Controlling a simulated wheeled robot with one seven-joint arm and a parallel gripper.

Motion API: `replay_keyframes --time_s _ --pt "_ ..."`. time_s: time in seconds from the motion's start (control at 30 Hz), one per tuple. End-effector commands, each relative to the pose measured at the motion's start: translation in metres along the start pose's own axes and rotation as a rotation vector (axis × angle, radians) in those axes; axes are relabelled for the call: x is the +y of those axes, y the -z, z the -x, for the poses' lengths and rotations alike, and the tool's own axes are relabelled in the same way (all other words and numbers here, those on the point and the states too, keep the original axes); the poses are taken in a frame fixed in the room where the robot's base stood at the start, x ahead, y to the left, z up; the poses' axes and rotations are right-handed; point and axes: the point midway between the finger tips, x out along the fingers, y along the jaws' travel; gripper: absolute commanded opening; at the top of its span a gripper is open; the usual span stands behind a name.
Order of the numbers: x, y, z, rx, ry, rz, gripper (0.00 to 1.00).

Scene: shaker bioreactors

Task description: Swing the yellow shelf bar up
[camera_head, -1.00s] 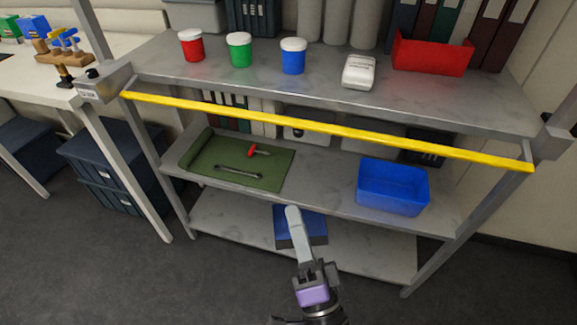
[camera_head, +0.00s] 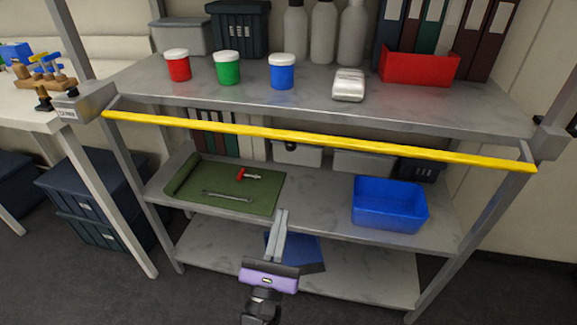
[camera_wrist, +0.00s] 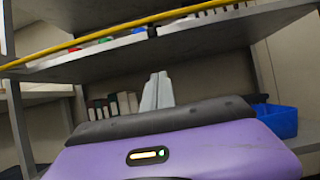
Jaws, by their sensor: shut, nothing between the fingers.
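The yellow shelf bar (camera_head: 310,138) runs across the front of the rack, just below the edge of the top shelf, from a grey bracket (camera_head: 86,103) on the left post to another on the right post (camera_head: 548,143). In the wrist view the bar (camera_wrist: 130,25) crosses the upper left, along the shelf edge. My gripper (camera_head: 281,214) is shut and empty. In the head view its fingers point up in front of the lower shelves, below the bar and apart from it. The fingers also show in the wrist view (camera_wrist: 158,76).
Red (camera_head: 177,66), green (camera_head: 228,68) and blue (camera_head: 282,72) lidded jars, a white box (camera_head: 348,85) and a red bin (camera_head: 418,67) stand on the top shelf. A green mat (camera_head: 190,187) with tools and a blue bin (camera_head: 389,205) occupy the middle shelf.

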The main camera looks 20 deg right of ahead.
Motion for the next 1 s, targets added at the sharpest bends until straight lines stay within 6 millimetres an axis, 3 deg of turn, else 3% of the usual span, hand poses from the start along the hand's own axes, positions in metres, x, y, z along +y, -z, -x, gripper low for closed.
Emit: replay_keyframes --time_s 0.37,0.57,0.9,1.0 --pt "0.000 -0.001 -0.006 -0.002 0.000 0.003 0.00" --pt "-0.001 -0.002 -0.036 -0.002 0.002 0.003 0.00" --pt "-0.001 -0.002 -0.102 -0.003 0.002 0.004 0.00" --pt "0.001 -0.018 -0.106 -0.002 -0.002 0.001 0.00"
